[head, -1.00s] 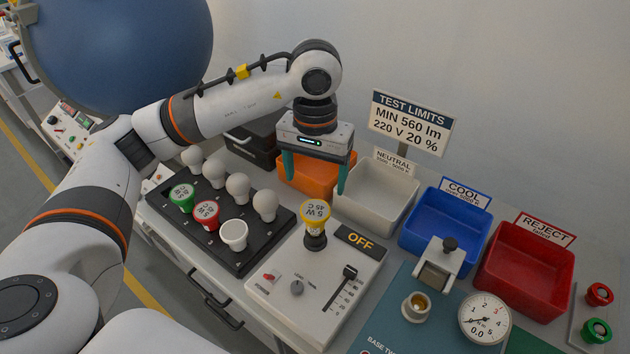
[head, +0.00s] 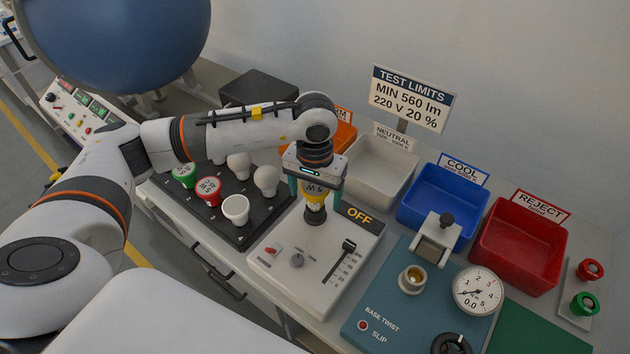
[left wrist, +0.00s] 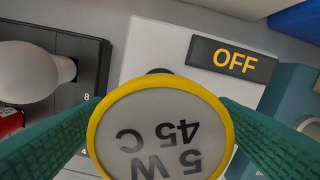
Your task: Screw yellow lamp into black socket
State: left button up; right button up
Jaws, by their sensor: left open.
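The yellow lamp (head: 315,195) stands upright on the black socket (head: 315,215) of the white tester. In the left wrist view the lamp's round yellow-rimmed face (left wrist: 160,130) reads 5 W 45 C and hides most of the socket beneath it. My left gripper (head: 315,192) is directly above the lamp, pointing down, with its teal fingers open on either side of it. In the left wrist view the fingers (left wrist: 160,125) flank the rim; whether they touch it I cannot tell. My right gripper is not in view.
A black tray (head: 262,222) with several lamps is left of the tester. The tester (head: 300,270) has an OFF display (head: 359,216) and a slider. Neutral (head: 352,175), blue (head: 410,212) and red (head: 545,262) bins stand behind. A teal twist station (head: 385,300) is at right.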

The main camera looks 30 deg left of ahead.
pick_arm(q)
jog(key=shift+c, duration=0.6)
jog(key=c, duration=1)
jog(key=shift+o, duration=0.2)
jog(key=m+b, duration=0.6)
jog(key=b, duration=0.1)
jog(key=shift+f+m, duration=0.35)
jog(key=shift+m, duration=0.05)
jog(key=shift+r+m+b, duration=0.25)
jog(key=shift+m+b, duration=0.05)
jog(key=shift+m, duration=0.3)
jog(key=o, duration=0.9)
jog(key=shift+c, duration=0.2)
